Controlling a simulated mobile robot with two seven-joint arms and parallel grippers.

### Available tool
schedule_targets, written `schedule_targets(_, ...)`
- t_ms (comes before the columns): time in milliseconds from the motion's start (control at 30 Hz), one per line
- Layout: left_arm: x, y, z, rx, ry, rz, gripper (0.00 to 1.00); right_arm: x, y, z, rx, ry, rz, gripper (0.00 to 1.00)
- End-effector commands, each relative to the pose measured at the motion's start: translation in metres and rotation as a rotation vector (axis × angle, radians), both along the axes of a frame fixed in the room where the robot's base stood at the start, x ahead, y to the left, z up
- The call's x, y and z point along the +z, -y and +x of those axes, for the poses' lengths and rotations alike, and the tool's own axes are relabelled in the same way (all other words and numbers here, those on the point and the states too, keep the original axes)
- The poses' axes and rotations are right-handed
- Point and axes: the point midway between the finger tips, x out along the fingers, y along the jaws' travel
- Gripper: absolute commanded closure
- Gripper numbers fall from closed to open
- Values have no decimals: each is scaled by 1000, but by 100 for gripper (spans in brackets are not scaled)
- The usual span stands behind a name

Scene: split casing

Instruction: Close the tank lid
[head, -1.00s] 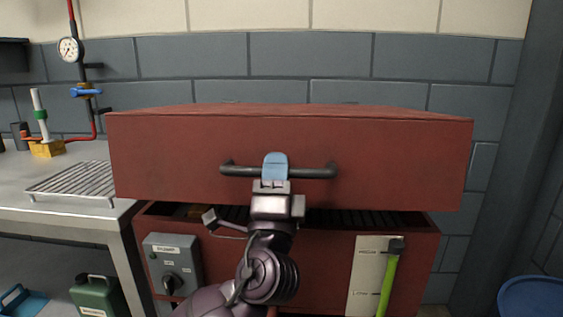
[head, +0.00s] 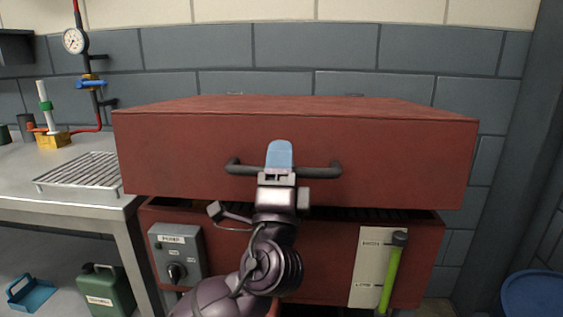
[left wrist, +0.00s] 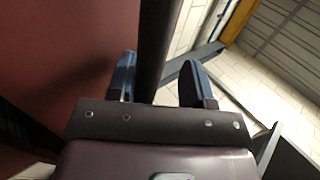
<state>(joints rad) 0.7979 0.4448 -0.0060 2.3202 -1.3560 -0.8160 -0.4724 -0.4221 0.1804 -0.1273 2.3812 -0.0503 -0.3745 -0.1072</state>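The red tank lid (head: 400,160) is a wide box-shaped cover. It stands raised over the red tank body (head: 320,260), with a narrow dark gap between them. The lid's dark bar handle (head: 322,173) runs across its front. My left gripper (head: 279,158) is at the middle of this handle, with a light blue finger showing in front of it. In the left wrist view the bar (left wrist: 153,45) passes between the two blue fingers (left wrist: 158,82). The fingers are apart, with a gap on the bar's right side. My right gripper is not in view.
A steel bench (head: 60,208) with a wire rack (head: 80,172) stands close on the left. A grey switch box (head: 176,256) and a gauge panel with a green tube (head: 388,278) are on the tank's front. A blue tub (head: 532,295) is at lower right.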

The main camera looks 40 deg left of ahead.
Motion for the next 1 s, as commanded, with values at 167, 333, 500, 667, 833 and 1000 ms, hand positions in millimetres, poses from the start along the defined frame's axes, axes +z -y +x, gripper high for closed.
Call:
schedule_targets(167, -4, 3, -6, -1, 2, -1, 56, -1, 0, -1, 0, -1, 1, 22)
schedule_targets(333, -23, 14, -22, -1, -2, -1, 56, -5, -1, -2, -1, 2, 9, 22)
schedule_targets(500, -44, 27, -43, -2, -3, -1, 56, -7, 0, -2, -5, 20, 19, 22)
schedule_targets(667, -61, 36, -58, -2, -5, -1, 56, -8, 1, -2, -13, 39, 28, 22)
schedule_targets(833, -69, 42, -68, -1, -2, 0, 56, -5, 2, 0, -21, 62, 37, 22)
schedule_targets(1000, -70, 43, -71, -1, 0, 1, 56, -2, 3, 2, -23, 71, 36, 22)
